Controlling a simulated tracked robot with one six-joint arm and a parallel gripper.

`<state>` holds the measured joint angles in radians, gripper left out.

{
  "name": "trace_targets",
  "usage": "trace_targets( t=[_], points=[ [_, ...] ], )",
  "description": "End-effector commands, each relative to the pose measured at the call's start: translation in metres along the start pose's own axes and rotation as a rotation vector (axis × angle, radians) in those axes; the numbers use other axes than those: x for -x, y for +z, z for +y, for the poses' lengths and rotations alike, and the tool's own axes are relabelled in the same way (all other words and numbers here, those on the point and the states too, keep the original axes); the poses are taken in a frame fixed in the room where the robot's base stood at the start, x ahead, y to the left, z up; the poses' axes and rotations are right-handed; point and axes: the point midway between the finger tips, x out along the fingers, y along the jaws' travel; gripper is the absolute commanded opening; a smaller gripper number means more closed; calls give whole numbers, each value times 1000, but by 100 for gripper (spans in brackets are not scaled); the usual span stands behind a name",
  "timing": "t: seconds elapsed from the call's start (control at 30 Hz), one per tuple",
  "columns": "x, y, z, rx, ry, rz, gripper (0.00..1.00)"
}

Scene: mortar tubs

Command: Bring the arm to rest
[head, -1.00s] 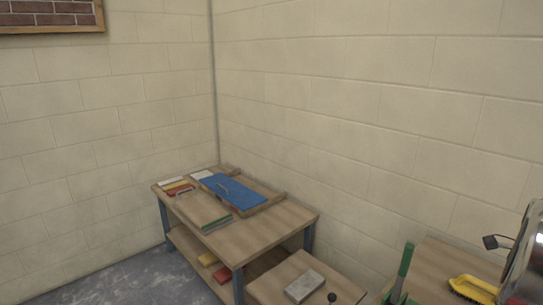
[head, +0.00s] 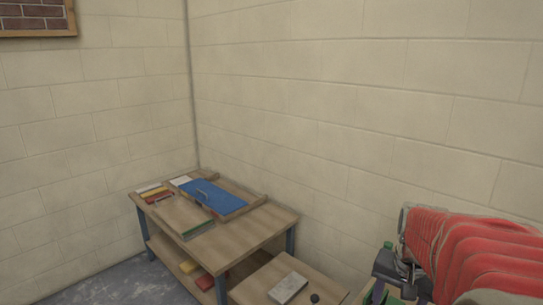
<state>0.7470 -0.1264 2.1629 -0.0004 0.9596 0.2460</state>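My arm, in a ribbed red sleeve, fills the lower right of the head view. At its left end are grey metal parts and a dark block (head: 388,266), with a bit of green beside and below them. I cannot make out two fingertips there, so I cannot tell whether my gripper is open or shut, or whether it holds anything.
A wooden table (head: 245,235) stands in the corner, bearing a blue board (head: 212,196) in a wooden tray and several flat coloured pieces. A lower wooden surface (head: 255,285) in front holds a grey block (head: 288,288). Pale block walls stand close behind. Floor shows at lower left.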

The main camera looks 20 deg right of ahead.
Motion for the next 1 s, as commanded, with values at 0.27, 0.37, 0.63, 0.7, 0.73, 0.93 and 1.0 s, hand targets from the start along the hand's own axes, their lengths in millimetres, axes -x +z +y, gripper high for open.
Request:
trace_targets(
  t=[0.27, 0.37, 0.63, 0.7, 0.73, 0.93, 1.0],
  points=[
    [22, 64, -53, 340, -48, 75, 56],
    [29, 87, -68, 447, -68, 103, 56],
    [46, 150, -99, 679, -133, 182, 56],
    [51, 165, -105, 726, -153, 201, 56],
    [53, 172, -108, 745, -162, 210, 56],
    [72, 209, -124, 872, -231, 271, 56],
    [80, 217, -130, 906, -254, 293, 56]
  ],
)
